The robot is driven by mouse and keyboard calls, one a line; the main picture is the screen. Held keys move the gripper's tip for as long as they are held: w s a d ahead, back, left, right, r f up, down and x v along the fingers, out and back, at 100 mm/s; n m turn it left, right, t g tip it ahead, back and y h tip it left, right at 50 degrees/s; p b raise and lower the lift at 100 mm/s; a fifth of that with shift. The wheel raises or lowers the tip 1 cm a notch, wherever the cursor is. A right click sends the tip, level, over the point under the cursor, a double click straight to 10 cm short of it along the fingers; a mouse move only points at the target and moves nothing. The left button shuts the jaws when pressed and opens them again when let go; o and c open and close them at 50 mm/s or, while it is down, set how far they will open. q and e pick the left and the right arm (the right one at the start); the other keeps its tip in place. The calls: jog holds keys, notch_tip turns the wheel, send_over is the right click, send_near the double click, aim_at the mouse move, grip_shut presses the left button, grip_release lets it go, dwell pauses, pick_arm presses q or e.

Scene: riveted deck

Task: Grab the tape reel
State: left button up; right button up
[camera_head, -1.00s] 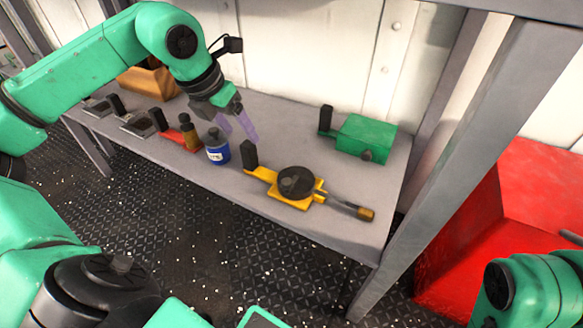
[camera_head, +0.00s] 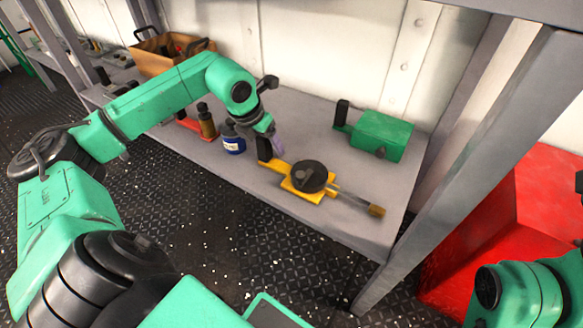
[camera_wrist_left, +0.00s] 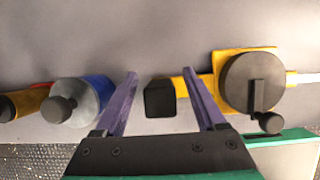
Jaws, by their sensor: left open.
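The tape reel lies on the grey shelf: a yellow frame with a round black drum (camera_head: 310,176), a black upright handle at its left end and a brass-coloured tip at its right end. My left gripper (camera_head: 274,145) is open at the handle end. In the left wrist view the handle (camera_wrist_left: 160,98) shows between the two open purple fingers (camera_wrist_left: 159,75), with the black drum and its crank (camera_wrist_left: 252,82) right of them. I cannot tell whether a finger touches the handle. My right gripper is not in view; only part of that arm shows.
A green box-like tool (camera_head: 381,137) lies behind the reel. A grey post (camera_head: 455,165) rises at right. The shelf front right of the reel is bare.

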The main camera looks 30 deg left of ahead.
pick_arm(q)
grip_shut()
jog(key=shift+r, duration=0.15)
dwell(1.2)
